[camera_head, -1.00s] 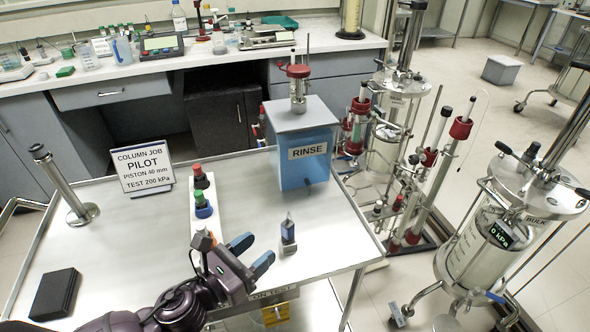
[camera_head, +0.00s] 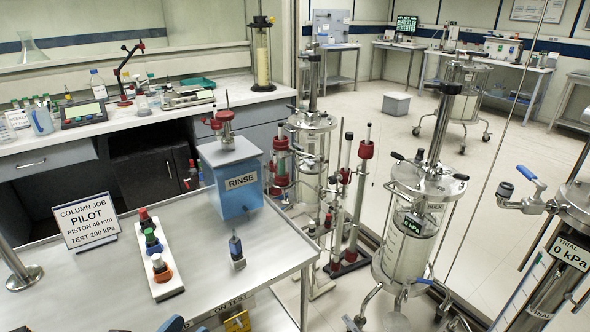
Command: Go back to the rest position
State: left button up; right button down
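My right gripper is not in view.
The COLUMN JOB sign (camera_head: 86,221) and a metal post (camera_head: 20,270) are at left. Glass columns, including BULK (camera_head: 408,250) and TRIAL (camera_head: 565,250), stand at right.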

pick_arm(q)
jog(key=s+a+f+n+g+y, duration=0.2)
jog(key=a+n+y, duration=0.25)
jog(key=n, duration=0.65)
jog(key=s+a+f+n+g+y, duration=0.1)
jog(key=a+n+y, duration=0.4)
jog(key=n, duration=0.7)
jog(key=s+d+f+n+g+h, duration=0.1)
jog(key=s+f+n+g, duration=0.2)
jog(key=s+n+g, duration=0.35)
jog(key=s+f+n+g, duration=0.2)
jog(key=s+n+g, duration=0.2)
jog(key=s+n, duration=0.55)
jog(key=w+f+t, duration=0.8)
jog(key=f, duration=0.2)
jog(key=shift+w+f+h, duration=0.35)
jog(key=shift+h, duration=0.1)
